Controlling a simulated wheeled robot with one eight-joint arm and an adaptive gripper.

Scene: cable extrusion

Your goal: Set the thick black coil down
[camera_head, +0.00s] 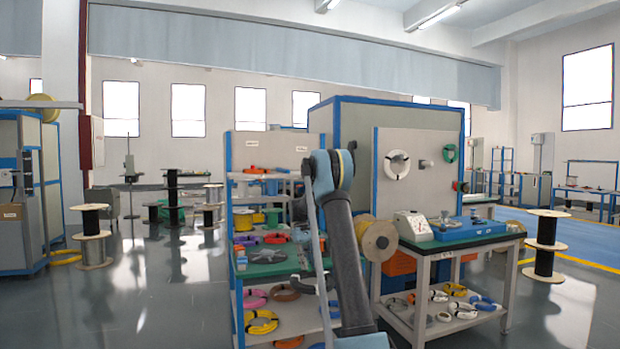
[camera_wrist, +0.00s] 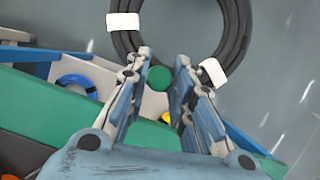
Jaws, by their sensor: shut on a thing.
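The thick black coil (camera_wrist: 237,32) is at the top of the wrist view, a ring of several dark strands with white bands around it. My gripper (camera_wrist: 161,60) is shut on the near edge of its ring, between the two bands. The coil's far side is cut off by the top of the picture. Grey floor shows through and around the ring, so it hangs in the air. In the head view my arm hides the gripper, and I cannot make out the held coil clearly.
A blue-framed rack (camera_head: 232,262) holds coloured coils on its shelves, left of my arm. A green-topped bench (camera_head: 470,238) with a gauge, a blue device and coils below stands to the right. A wooden spool (camera_head: 377,238) stands between. Open floor lies left.

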